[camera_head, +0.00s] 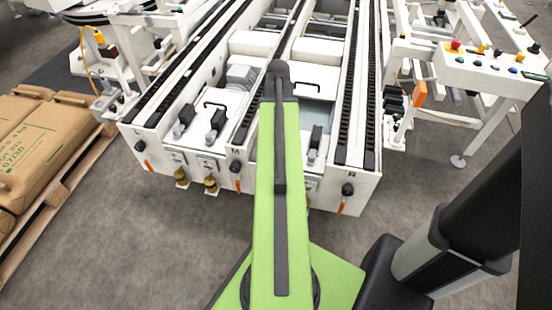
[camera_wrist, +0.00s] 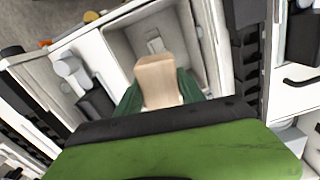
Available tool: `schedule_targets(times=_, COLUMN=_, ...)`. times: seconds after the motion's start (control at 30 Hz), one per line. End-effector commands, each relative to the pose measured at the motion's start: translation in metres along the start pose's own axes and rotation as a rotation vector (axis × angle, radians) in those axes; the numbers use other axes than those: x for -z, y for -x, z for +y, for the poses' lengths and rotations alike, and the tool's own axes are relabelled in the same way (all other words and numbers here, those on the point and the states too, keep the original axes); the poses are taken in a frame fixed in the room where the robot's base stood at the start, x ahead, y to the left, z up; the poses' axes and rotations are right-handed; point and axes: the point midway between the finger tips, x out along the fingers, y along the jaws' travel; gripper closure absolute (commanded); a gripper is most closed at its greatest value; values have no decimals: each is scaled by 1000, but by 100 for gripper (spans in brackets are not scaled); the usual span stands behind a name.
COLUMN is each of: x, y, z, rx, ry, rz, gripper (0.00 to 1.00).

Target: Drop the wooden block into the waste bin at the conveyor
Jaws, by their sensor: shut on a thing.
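In the wrist view, my gripper (camera_wrist: 158,92) has dark green fingers on both sides of a pale wooden block (camera_wrist: 158,78) and is shut on it. Beyond the block is an open, light grey, box-like recess (camera_wrist: 122,45) set in the conveyor, with a small pale item on its floor. It looks like the waste bin, but I cannot tell for certain. The block overlaps the recess in the picture; its height above it is unclear. In the head view, my green arm reaches over the white conveyor (camera_head: 208,100) and hides the gripper and block.
Black roller tracks (camera_head: 357,90) run along the conveyor beside the recess. A pallet with brown sacks (camera_head: 40,140) stands at the left. A control panel (camera_head: 490,62) with coloured buttons is at the right. The grey floor (camera_head: 130,230) in front is clear.

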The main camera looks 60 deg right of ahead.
Motion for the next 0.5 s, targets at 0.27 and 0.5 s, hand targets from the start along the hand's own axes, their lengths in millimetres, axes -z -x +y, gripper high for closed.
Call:
schedule_targets(times=0.27, x=0, y=-45, z=0, rx=0, ry=1, rz=0, gripper=98)
schedule_targets(times=0.5, x=0, y=-50, z=-1, rx=0, ry=1, rz=0, gripper=98)
